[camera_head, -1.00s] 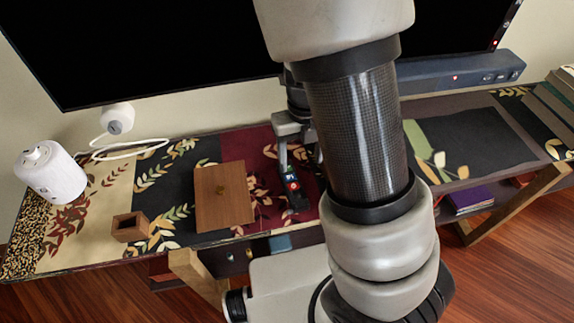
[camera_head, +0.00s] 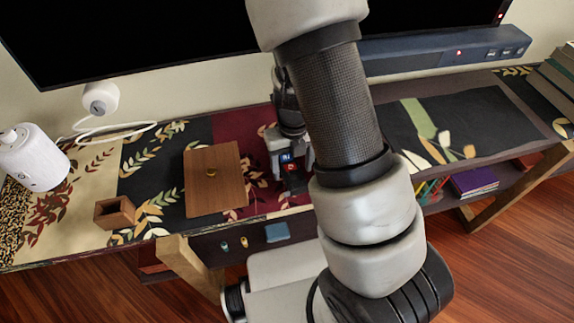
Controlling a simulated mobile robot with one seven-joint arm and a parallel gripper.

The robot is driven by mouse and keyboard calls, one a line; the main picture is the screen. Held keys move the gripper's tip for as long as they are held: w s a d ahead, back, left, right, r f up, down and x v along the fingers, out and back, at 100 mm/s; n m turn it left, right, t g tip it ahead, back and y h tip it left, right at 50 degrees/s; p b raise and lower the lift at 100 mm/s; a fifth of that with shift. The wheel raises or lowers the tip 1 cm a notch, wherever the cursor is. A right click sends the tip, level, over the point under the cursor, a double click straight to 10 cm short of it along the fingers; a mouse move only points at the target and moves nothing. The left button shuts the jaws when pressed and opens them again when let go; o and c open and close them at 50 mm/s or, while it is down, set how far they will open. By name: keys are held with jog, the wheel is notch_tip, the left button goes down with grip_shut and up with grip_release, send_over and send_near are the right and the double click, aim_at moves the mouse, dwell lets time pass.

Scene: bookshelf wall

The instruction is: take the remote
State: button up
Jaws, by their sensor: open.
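The remote (camera_head: 293,183) is a small black thing with a blue and a red patch, lying on the dark red part of the table cloth. My gripper (camera_head: 291,166) is lowered over it from behind. The fingers are open and show on the left and right of the remote. Whether they touch it cannot be told. The far part of the remote is hidden by my gripper, and my arm covers the area just to the right.
A brown wooden board (camera_head: 214,180) lies close on the left. A small wooden box (camera_head: 115,213) and a white cylinder (camera_head: 33,160) stand farther left. A large screen (camera_head: 150,40) is behind, with a blue-grey soundbar (camera_head: 440,50) at the right. Books (camera_head: 474,182) lie on the lower shelf.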

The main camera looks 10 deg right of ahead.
jog(key=shift+f, duration=0.9)
jog(key=shift+r, duration=0.1)
